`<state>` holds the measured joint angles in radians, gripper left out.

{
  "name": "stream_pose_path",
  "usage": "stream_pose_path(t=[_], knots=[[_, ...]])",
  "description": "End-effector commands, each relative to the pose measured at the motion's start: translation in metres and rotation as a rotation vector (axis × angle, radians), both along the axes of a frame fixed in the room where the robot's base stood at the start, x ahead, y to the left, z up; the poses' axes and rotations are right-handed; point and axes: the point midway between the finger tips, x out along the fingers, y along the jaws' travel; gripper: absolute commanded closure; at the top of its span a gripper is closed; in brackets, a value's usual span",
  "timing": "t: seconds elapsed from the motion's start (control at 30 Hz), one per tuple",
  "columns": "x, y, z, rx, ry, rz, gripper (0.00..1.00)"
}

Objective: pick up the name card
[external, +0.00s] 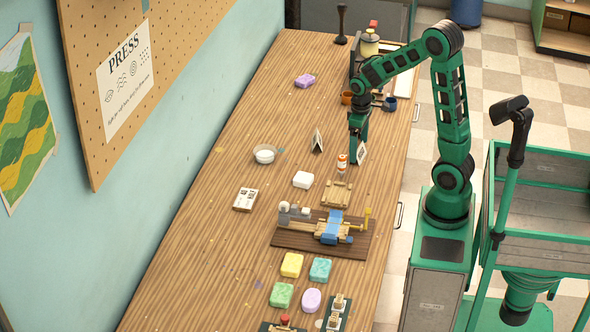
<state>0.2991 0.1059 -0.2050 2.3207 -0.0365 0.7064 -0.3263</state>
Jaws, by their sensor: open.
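Two small standing cards are on the wooden table, and I cannot read either one. One white card (362,153) with dark marks stands right at the tip of my gripper (356,156), partly hidden by it. The other, a folded tent-shaped card (317,141), stands to the left, clear of the gripper. My gripper points down with its jaws open. The fingers are small and dark here, so I cannot tell whether the card is between them or just behind them, or whether they touch it.
A small orange-and-white bottle (342,163) stands close to the gripper's left. Cups (390,104) stand behind.

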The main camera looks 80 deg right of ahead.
Motion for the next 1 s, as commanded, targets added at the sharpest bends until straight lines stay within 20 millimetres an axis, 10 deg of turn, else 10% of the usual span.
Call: stream_pose_path(t=[0.43, 0.6, 1.0], knots=[[0.000, 0.000, -0.020, 0.000, -0.001, 0.000, 0.08], [0.000, 0.000, -0.019, 0.000, -0.001, 0.000, 0.48], [0.001, 0.000, -0.016, -0.001, -0.002, 0.000, 0.51]])
